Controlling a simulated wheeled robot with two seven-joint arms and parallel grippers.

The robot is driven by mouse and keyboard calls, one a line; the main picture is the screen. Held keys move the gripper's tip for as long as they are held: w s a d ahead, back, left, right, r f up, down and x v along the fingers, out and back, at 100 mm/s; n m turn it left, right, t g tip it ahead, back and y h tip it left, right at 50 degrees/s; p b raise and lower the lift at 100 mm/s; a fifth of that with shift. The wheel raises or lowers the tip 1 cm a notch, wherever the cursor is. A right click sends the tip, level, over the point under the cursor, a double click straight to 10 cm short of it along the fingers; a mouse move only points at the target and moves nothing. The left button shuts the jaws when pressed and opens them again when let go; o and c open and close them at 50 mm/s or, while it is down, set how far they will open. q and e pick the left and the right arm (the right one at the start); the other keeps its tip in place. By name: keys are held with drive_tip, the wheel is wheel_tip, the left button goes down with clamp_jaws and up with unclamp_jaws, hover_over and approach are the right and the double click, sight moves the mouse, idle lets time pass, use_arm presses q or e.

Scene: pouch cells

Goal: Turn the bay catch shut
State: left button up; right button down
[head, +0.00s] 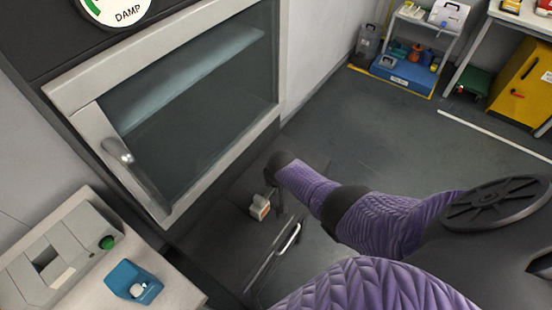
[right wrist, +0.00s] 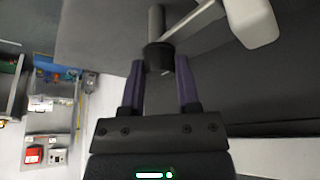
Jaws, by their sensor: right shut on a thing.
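In the right wrist view my right gripper (right wrist: 160,65) has its two purple fingers around a dark round knob (right wrist: 158,52), shut on it. A pale lever (right wrist: 192,20) runs beside the knob toward a white rounded block (right wrist: 256,20). The fingers are too dark and small there to make out. How far the catch is turned cannot be told. My left gripper is not in view.
Above is a closed glass door (head: 205,85) with a metal handle (head: 120,152). A pale bar handle (head: 286,242) is on the lower front. A bench at lower left holds a grey device (head: 55,255) and a blue box (head: 132,284). Open floor (head: 350,140) lies to the right.

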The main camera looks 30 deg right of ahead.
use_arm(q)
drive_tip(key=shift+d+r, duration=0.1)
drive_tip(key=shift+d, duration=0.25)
use_arm(e)
drive_tip(key=shift+m, duration=0.4)
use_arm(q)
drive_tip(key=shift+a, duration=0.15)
use_arm(e)
drive_tip(key=shift+c, duration=1.6)
unclamp_jaws()
use_arm(q)
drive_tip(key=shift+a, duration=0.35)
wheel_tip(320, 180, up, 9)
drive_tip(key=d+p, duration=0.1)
drive_tip(key=p, duration=0.7)
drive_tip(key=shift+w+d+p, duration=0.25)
drive_tip(key=shift+p, duration=0.15)
use_arm(e)
drive_tip(key=v, duration=1)
drive_tip(key=shift+a, duration=0.15)
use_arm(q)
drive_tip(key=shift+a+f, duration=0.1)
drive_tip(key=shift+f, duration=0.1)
use_arm(e)
drive_tip(key=shift+f, duration=0.1)
